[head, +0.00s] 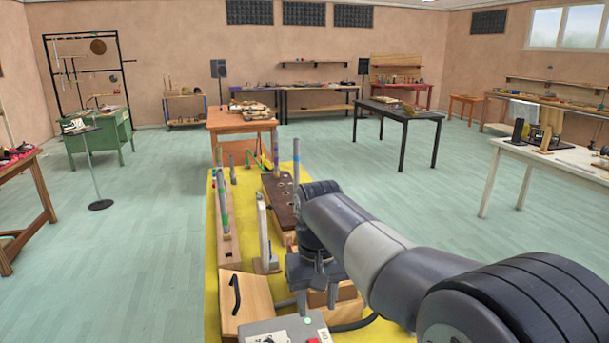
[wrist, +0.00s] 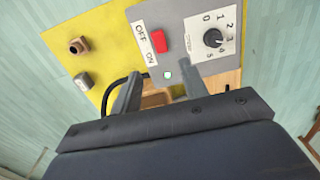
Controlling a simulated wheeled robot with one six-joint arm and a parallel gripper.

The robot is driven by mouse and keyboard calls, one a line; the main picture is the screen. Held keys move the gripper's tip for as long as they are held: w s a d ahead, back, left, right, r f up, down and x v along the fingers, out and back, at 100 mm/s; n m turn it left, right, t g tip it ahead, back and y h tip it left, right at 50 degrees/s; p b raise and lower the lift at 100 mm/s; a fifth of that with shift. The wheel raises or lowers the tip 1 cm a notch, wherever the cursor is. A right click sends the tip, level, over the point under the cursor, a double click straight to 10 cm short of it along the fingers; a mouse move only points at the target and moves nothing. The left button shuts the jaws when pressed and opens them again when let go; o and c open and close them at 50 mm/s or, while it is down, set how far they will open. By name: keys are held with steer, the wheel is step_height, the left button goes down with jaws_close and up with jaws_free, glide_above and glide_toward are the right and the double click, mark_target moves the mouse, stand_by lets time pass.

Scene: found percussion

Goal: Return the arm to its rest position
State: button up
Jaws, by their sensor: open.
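My arm reaches from the lower right of the head view over the yellow-topped bench (head: 211,290). My gripper (head: 316,297) points down above the near part of the bench. In the wrist view my gripper (wrist: 162,82) has its two fingers apart with nothing held between them. A grey control box (wrist: 190,18) lies beyond the fingertips. It has a red switch (wrist: 158,41) labelled OFF and ON, a dial (wrist: 213,38) numbered from 0, and a lit green lamp (wrist: 168,75). The box (head: 285,331) also shows at the bottom of the head view.
A wooden box with a black handle (head: 236,294) stands left of my gripper. An upright grey post (head: 263,230), coloured tubes (head: 224,205) and a dark wooden block (head: 279,200) stand farther along the bench. Open floor (head: 150,240) lies to the left.

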steer(key=w+a+r+p, duration=0.1)
steer(key=w+r+p, duration=0.3)
steer(key=p, duration=0.6)
steer(key=shift+s+f, duration=0.2)
steer(key=shift+f, duration=0.7)
steer(key=shift+s+f, duration=0.15)
steer(key=shift+f, duration=0.8)
steer(key=shift+s+f, duration=0.2)
steer(key=shift+f, duration=0.7)
steer(key=shift+d, duration=0.15)
